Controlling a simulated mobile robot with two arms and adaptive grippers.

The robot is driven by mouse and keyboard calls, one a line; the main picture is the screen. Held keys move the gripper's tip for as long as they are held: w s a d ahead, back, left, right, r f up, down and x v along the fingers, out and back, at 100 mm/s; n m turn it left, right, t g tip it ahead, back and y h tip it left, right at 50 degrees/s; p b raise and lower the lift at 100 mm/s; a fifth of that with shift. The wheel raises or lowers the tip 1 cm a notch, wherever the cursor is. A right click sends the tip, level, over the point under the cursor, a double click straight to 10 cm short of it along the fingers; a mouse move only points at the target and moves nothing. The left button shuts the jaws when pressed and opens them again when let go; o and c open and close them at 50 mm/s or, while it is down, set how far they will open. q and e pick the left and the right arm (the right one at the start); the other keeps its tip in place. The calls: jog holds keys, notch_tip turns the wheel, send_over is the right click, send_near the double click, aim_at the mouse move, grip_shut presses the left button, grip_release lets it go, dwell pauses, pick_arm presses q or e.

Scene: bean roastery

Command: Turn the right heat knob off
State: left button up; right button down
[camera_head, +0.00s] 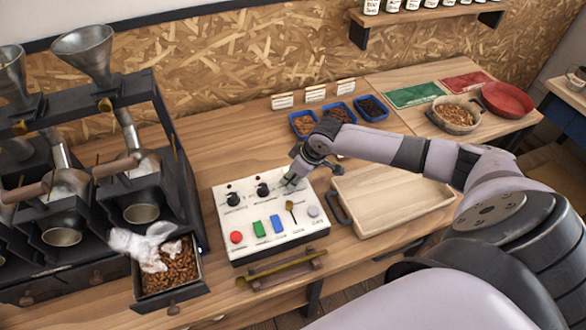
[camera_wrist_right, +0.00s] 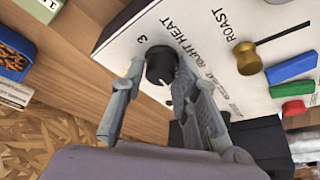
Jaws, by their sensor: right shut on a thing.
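The white control panel (camera_head: 262,222) stands on the bench with black knobs along its back row. My right gripper (camera_head: 290,182) is at the back right of the panel, over the right heat knob, which it hides in the head view. In the right wrist view the black right heat knob (camera_wrist_right: 160,64) sits beside the printed words "RIGHT HEAT" and a "3", with a short pale mark on its edge. The fingers of my right gripper (camera_wrist_right: 152,95) are on either side of the knob and shut on it. My left gripper is not in view.
Two other black knobs (camera_head: 263,190), a brass roast lever (camera_wrist_right: 248,58) and coloured buttons (camera_head: 258,229) share the panel. A wooden tray (camera_head: 390,203) lies to its right. A bean drawer (camera_head: 172,300) with a crumpled white thing (camera_head: 146,246) stands left.

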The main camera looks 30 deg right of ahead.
jog(key=shift+n, duration=0.6)
jog(key=shift+y, duration=0.3)
jog(key=c, duration=1.3)
grip_release()
jog(key=shift+d, duration=0.1)
jog(key=v, duration=1.2)
jog(key=shift+w, duration=0.15)
